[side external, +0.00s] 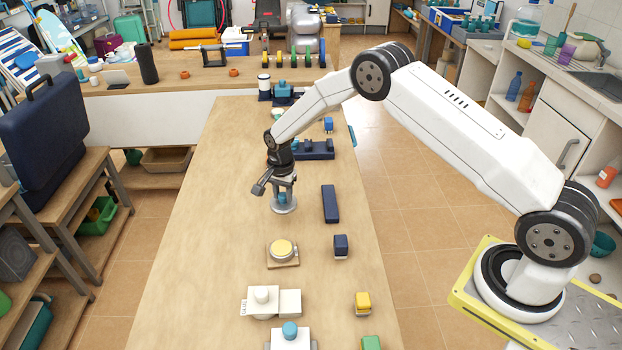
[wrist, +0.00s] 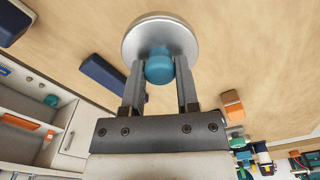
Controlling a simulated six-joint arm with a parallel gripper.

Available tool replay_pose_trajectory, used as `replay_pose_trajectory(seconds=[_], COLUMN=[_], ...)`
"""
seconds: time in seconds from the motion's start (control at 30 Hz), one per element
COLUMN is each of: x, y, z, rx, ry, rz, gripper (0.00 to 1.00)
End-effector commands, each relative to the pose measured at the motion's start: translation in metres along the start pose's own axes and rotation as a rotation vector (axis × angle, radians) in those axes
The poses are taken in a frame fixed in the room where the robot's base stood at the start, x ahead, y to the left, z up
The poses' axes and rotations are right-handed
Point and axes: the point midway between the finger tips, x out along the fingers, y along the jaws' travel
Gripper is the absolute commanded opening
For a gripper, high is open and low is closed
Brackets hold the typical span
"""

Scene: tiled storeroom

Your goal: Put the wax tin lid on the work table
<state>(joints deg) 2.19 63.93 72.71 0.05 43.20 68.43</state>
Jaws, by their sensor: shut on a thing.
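The wax tin lid (side external: 286,209) is a round silver disc with a blue knob. My gripper (side external: 282,193) is shut on the knob from above, with the lid level beneath the fingers. In the wrist view the lid (wrist: 160,35) shows beyond my gripper (wrist: 160,72), one finger on each side of the blue knob. The lid is at or just above the work table (side external: 215,230); I cannot tell whether it touches. A round tin (side external: 283,247) with a yellow top stands uncovered on a small wooden board, nearer the camera than the lid.
A dark blue bar (side external: 330,204) and a dark blue block (side external: 341,246) lie right of the lid. A white box with a knob (side external: 263,300) and a yellow block (side external: 363,302) stand nearer the camera. The table's left side is clear.

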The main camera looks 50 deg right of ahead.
Motion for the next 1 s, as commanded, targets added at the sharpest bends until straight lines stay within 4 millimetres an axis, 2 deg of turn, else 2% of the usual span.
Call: replay_pose_trajectory(seconds=[0.23,0.77,1.0], x=[0.019,0.028,0.052], y=[-0.014,-0.021,-0.021], z=[-0.005,-0.008,-0.008], rx=[0.0,0.0,0.0], ry=[0.0,0.0,0.0], rz=[0.0,0.0,0.001], gripper=[0.0,0.0,0.0])
